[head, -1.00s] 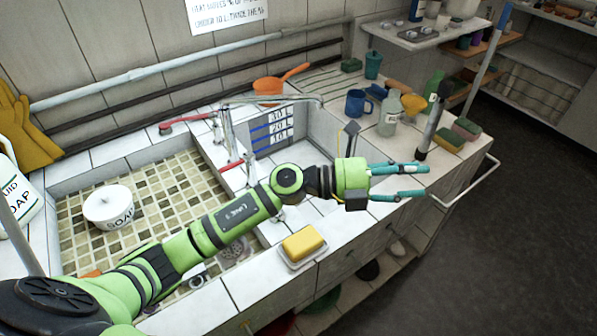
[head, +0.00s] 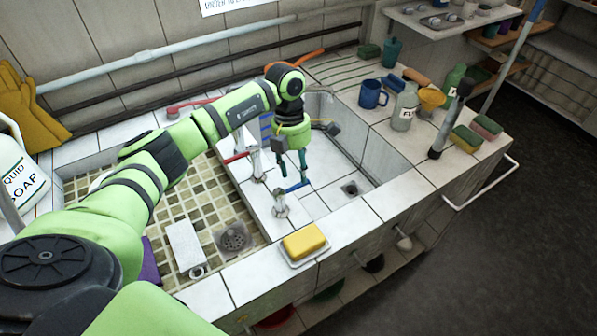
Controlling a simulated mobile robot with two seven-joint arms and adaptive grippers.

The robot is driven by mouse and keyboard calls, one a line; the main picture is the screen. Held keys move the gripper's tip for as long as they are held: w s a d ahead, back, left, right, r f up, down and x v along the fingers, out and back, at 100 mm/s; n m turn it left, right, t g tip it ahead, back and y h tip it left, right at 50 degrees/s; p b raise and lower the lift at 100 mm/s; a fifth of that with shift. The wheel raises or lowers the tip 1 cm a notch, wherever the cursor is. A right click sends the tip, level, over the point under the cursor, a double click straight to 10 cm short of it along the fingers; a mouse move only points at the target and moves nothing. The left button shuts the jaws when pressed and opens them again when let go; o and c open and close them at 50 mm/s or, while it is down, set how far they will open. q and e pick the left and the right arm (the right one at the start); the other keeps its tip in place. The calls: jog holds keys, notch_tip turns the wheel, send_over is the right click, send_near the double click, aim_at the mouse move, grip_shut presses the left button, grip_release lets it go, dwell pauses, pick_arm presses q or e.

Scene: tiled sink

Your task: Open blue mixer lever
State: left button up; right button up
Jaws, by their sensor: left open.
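The blue mixer lever (head: 297,187) sticks out over the tiles by the right basin of the sink, near a chrome fitting (head: 280,204). My left gripper (head: 294,178) points down, its teal fingers open, with the tips right at the lever. I cannot tell whether they touch it or straddle it. A red lever (head: 236,158) sits to the left, beside another chrome fitting (head: 256,166). My left arm hides the tap and much of the back of the sink. My right gripper is not in view.
A yellow soap bar (head: 303,240) lies in a dish on the front rim. A blue mug (head: 373,94), a clear bottle (head: 405,106) and sponges (head: 467,138) stand on the right counter. The right basin around its drain (head: 349,187) is clear.

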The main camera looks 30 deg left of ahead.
aim_at(293, 188)
pick_arm(q)
jog(key=shift+s+d+f+p, duration=0.1)
jog(key=shift+d+f+p, duration=0.05)
jog(key=shift+f, duration=0.6)
jog(key=shift+d+f+p, duration=0.15)
jog(key=shift+f, duration=0.6)
grip_shut()
